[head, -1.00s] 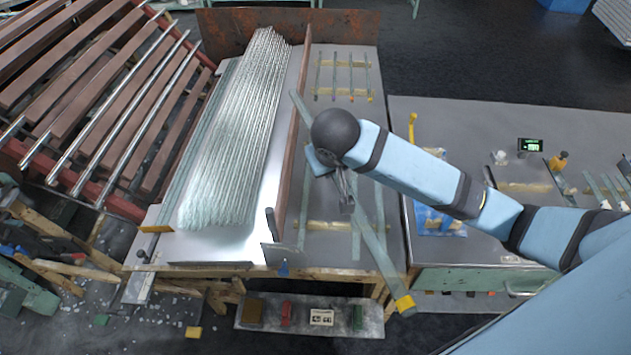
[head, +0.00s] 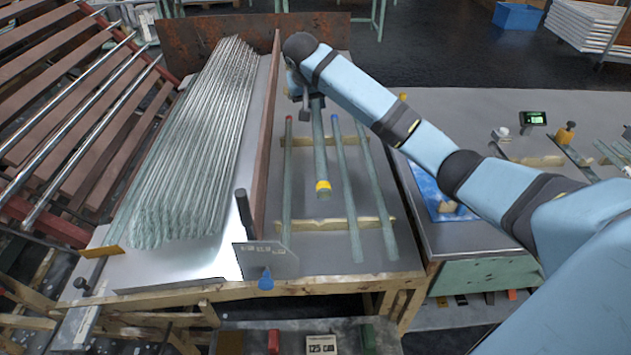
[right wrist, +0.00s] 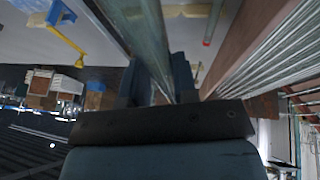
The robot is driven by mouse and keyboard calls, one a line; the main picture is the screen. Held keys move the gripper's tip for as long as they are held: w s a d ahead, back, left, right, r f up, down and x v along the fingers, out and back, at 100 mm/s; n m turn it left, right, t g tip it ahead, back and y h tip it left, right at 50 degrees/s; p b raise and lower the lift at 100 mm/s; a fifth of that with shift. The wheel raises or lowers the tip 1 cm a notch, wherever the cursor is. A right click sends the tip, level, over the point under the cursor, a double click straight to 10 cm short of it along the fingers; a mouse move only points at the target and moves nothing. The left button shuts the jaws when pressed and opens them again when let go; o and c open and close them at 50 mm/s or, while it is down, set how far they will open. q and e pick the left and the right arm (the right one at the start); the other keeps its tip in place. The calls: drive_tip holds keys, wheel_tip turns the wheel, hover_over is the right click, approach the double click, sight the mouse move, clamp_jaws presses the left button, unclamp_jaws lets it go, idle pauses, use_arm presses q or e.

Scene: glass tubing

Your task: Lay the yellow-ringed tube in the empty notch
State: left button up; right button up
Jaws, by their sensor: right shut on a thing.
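The yellow-ringed tube (head: 320,150) is pale green glass with a yellow band at its near end. In the head view it points toward me, between a red-ended tube (head: 287,185) and a blue-ended tube (head: 343,185). My right gripper (head: 314,98) is shut on its far part. In the right wrist view the tube (right wrist: 147,38) runs between the fingers (right wrist: 155,88). Two wooden notched bars, far (head: 300,141) and near (head: 325,224), carry the other tubes. The held tube's near end appears above the panel, short of the near bar; its exact height is unclear. My left gripper is out of view.
A brown upright divider (head: 268,140) stands left of the bars, with a heap of glass tubes (head: 195,150) beyond it. Another tube (head: 376,190) lies right of the blue-ended one. A grey side table (head: 480,125) with a small display (head: 533,118) stands at the right.

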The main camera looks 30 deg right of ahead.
wheel_tip(320, 180, down, 19)
drive_tip(key=b, duration=0.2)
drive_tip(key=shift+f+b, duration=0.15)
drive_tip(key=shift+b, duration=0.25)
drive_tip(key=shift+f, duration=0.15)
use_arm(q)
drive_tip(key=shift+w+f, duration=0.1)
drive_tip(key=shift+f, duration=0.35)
use_arm(e)
drive_tip(key=shift+f, duration=0.1)
use_arm(q)
drive_tip(key=shift+p, duration=0.4)
use_arm(e)
drive_tip(key=shift+f, duration=0.35)
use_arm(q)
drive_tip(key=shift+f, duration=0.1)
use_arm(e)
drive_tip(key=o, duration=0.9)
